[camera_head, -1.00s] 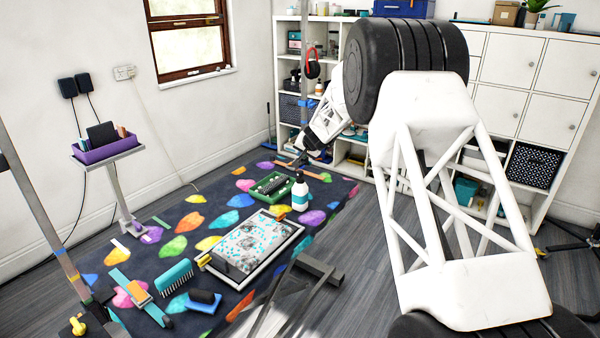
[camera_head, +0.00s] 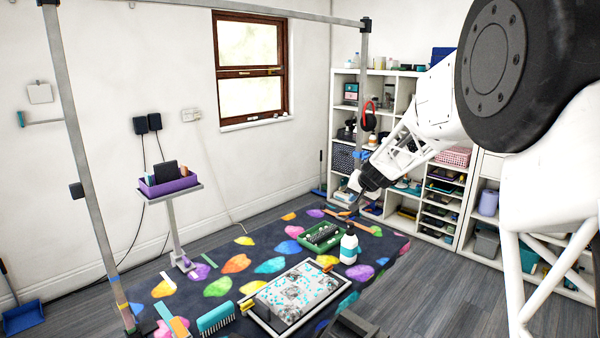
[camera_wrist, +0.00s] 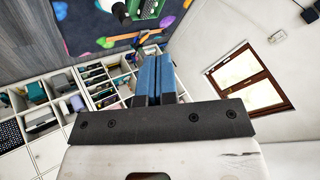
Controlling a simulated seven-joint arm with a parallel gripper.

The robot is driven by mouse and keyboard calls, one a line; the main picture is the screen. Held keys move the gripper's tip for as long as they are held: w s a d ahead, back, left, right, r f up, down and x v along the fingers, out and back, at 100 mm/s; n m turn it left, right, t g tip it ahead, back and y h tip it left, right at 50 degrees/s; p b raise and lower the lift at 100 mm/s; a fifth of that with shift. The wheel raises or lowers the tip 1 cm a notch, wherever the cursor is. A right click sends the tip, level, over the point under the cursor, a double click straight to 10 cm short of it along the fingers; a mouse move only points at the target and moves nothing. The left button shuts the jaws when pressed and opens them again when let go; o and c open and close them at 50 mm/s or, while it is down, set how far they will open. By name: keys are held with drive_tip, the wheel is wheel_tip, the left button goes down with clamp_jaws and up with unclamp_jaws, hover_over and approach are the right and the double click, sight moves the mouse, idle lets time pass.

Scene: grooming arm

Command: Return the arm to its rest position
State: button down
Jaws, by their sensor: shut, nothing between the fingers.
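My gripper (camera_head: 356,188) is above the far right edge of the dark patterned mat (camera_head: 215,272), in front of the white shelves. In the wrist view, its two blue fingers (camera_wrist: 153,62) lie together with nothing between them. My white arm reaches in from the right of the head view, bent at a large black joint.
The mat holds a framed grey pad (camera_head: 262,325), a green tray (camera_head: 324,237), a white bottle (camera_head: 349,247) and a teal brush (camera_head: 215,319). A stand with a purple bin (camera_head: 170,186) is left. Shelves (camera_head: 405,85) stand behind my gripper. A grey post frame (camera_head: 80,150) surrounds the mat.

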drive_tip(key=s+a+r+n+g+h, duration=0.1)
drive_tip(key=s+r+g, duration=0.15)
drive_tip(key=s, duration=1.95)
drive_tip(key=s+r+n+g+h, duration=0.15)
drive_tip(key=s+r, duration=0.25)
drive_tip(key=s, duration=1.7)
drive_tip(key=s+d+f, duration=0.1)
drive_tip(key=s+f, duration=0.1)
drive_tip(key=s, duration=0.5)
drive_tip(key=s+f+h, duration=0.1)
drive_tip(key=s+f, duration=0.1)
drive_tip(key=s, duration=0.6)
drive_tip(key=shift+s+d+f+g, duration=0.15)
drive_tip(key=shift+d+f+g, duration=0.1)
drive_tip(key=shift+d+g, duration=0.1)
